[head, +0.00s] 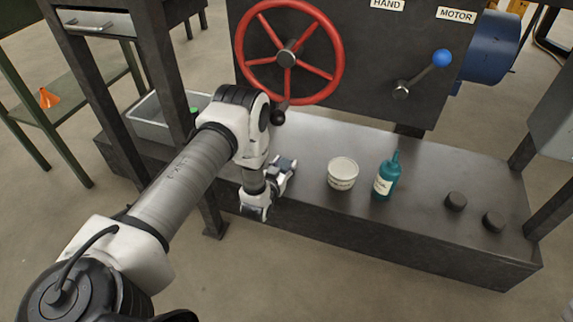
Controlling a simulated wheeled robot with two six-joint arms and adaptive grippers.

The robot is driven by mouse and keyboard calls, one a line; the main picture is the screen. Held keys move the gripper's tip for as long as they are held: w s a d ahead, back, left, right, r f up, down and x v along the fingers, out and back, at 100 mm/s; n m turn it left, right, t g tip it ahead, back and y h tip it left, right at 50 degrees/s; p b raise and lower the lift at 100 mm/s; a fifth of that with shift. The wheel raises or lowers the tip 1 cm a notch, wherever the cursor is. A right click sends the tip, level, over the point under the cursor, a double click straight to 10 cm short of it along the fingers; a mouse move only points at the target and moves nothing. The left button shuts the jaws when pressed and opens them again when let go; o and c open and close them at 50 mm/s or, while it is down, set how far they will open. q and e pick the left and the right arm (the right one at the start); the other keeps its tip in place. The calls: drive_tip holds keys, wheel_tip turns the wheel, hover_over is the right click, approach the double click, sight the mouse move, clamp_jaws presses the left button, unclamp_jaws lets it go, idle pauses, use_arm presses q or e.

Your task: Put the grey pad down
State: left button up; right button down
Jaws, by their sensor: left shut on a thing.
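My left gripper (268,190) is low over the left part of the dark bench (320,222), close to its front edge. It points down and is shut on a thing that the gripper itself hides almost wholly. I take this to be the grey pad, but its shape and colour do not show. I cannot tell whether it touches the bench top. No grey pad shows lying free on the bench. My right gripper is not in view.
A white tub (342,173) and a teal bottle (386,178) stand right of the gripper. Two dark round pieces (456,201) (493,221) are farther right. A red handwheel (289,52) and a blue-knobbed lever (441,58) are behind. A grey bin (152,128) is at left.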

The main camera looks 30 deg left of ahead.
use_arm(q)
drive_tip(key=shift+s+r, duration=0.1)
drive_tip(key=shift+r, duration=0.15)
drive_tip(key=shift+f, duration=0.4)
drive_tip(key=o, duration=0.9)
drive_tip(key=shift+r, duration=0.1)
drive_tip(key=shift+c, duration=0.2)
